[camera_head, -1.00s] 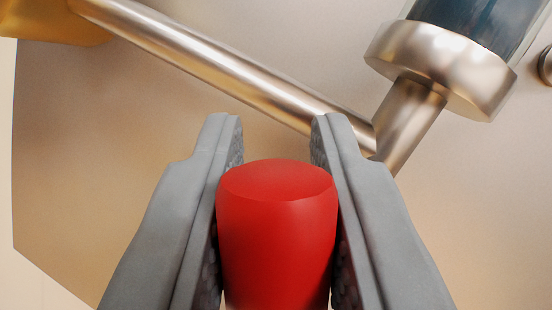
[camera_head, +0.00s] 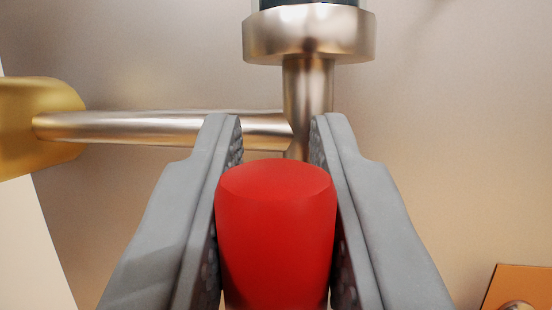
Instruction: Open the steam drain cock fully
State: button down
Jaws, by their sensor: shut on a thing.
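A red rounded handle (camera_head: 276,235), which looks like the grip of the drain cock, stands between the two grey fingers of my gripper (camera_head: 276,215) at the bottom middle. The fingers are shut on it, one on each side. The lower end of the red handle is out of the frame, so how it joins the cock does not show. Behind it a metal pipe (camera_head: 170,128) runs level from a brass fitting (camera_head: 45,125) at the left to a short upright stem (camera_head: 308,90).
A round metal collar (camera_head: 310,35) with a dark glass part above it tops the stem. A broad beige metal surface (camera_head: 440,150) fills the background. An orange plate (camera_head: 515,285) with a round metal piece is at the lower right.

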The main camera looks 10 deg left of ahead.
jog(key=shift+f, duration=0.2)
jog(key=c, duration=1.3)
grip_release()
jog(key=shift+d, duration=0.1)
jog(key=shift+o, duration=0.2)
jog(key=shift+r, duration=0.1)
jog(key=v, duration=1.7)
jog(key=shift+s, duration=0.2)
